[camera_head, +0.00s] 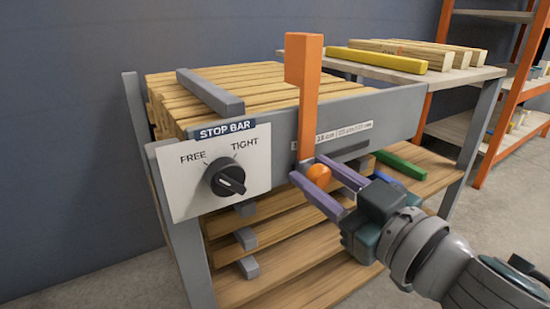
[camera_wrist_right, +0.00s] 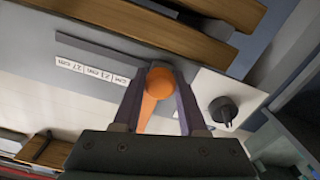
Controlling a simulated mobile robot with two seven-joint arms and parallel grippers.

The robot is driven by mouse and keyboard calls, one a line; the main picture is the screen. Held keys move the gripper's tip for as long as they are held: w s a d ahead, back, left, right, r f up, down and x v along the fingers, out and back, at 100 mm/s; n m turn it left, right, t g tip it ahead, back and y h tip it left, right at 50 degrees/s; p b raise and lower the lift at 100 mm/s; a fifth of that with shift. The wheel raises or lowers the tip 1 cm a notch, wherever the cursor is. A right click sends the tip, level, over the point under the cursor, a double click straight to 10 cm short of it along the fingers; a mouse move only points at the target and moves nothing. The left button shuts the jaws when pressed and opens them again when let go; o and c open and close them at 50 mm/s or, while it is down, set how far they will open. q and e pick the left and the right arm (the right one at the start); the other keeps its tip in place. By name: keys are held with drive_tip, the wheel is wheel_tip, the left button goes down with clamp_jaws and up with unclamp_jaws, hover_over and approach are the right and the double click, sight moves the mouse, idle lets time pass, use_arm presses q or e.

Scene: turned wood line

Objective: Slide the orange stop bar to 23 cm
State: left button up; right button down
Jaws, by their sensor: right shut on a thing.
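The upright orange stop bar (camera_head: 306,85) stands at the front rail (camera_head: 395,107), with a round orange knob (camera_head: 319,175) at its lower end. My right gripper (camera_head: 308,168) is shut on that knob, one purple finger on each side. In the right wrist view the knob (camera_wrist_right: 159,82) sits between the fingertips. A white scale strip (camera_head: 344,131) lies just right of the bar; its print is small, with cm marks partly legible in the wrist view (camera_wrist_right: 92,73). My left gripper is not in view.
A white STOP BAR panel (camera_head: 180,195) left of the bar carries a black dial (camera_head: 227,178) between FREE and TIGHT; its setting is unclear. Wooden slats (camera_head: 250,80) lie behind the rail. A side table (camera_head: 350,63) holds a yellow bar (camera_head: 375,60) and wood pieces.

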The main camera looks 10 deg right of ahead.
sight(343, 151)
idle(0.6)
drive_tip(key=shift+w+d, duration=0.1)
drive_tip(key=shift+d, duration=0.25)
drive_tip(key=w+d, duration=0.1)
drive_tip(key=d, duration=0.3)
drive_tip(key=w+d, duration=0.1)
drive_tip(key=d, duration=0.2)
drive_tip(key=shift+w, duration=0.3)
drive_tip(key=shift+s+a, duration=0.1)
drive_tip(key=c, duration=0.7)
unclamp_jaws()
drive_tip(key=shift+o, duration=1.2)
